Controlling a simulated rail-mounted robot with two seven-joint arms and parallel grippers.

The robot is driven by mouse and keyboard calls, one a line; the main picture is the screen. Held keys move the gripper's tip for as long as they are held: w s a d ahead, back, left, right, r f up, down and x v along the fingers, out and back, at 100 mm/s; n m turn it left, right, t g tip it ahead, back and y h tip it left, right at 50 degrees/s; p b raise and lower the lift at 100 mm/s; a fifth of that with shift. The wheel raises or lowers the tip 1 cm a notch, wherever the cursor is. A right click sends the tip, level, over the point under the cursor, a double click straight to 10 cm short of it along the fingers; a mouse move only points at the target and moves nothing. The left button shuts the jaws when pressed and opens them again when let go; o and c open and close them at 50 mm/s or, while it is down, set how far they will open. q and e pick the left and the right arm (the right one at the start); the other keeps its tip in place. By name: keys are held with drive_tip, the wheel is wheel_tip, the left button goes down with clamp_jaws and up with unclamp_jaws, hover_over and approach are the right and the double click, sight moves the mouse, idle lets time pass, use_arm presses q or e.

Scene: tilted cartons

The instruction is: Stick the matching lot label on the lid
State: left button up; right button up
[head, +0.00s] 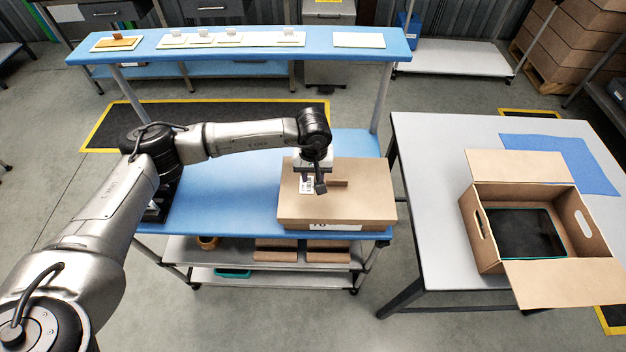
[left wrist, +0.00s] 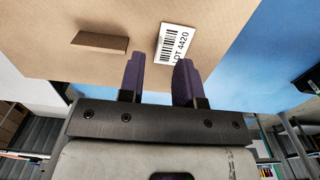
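A closed brown carton with a lid (head: 365,205) stands on the blue bench, with a raised cardboard tab (left wrist: 98,42) on the lid. A white barcode label (left wrist: 175,45) reading LOT 4420 appears to lie flat on the lid; it also shows in the head view (head: 306,186). My left gripper (left wrist: 158,75) is just above the lid, its two dark purple fingers apart with nothing between them. The label lies just beyond the fingertips, and one finger overlaps its edge in the wrist view. My right gripper is not in view.
A raised blue shelf (head: 260,50) runs behind the bench, holding several pale cards with small tabs, an orange piece (head: 117,42) and a bare white card (head: 359,40). On the grey table (head: 440,180) at right stands an open carton (head: 490,240) with a dark, green-edged item inside.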

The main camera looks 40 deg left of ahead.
use_arm(q)
wheel_tip(320, 180, up, 15)
drive_tip(key=p, duration=0.3)
drive_tip(key=shift+r, duration=0.2)
idle(0.6)
idle(0.4)
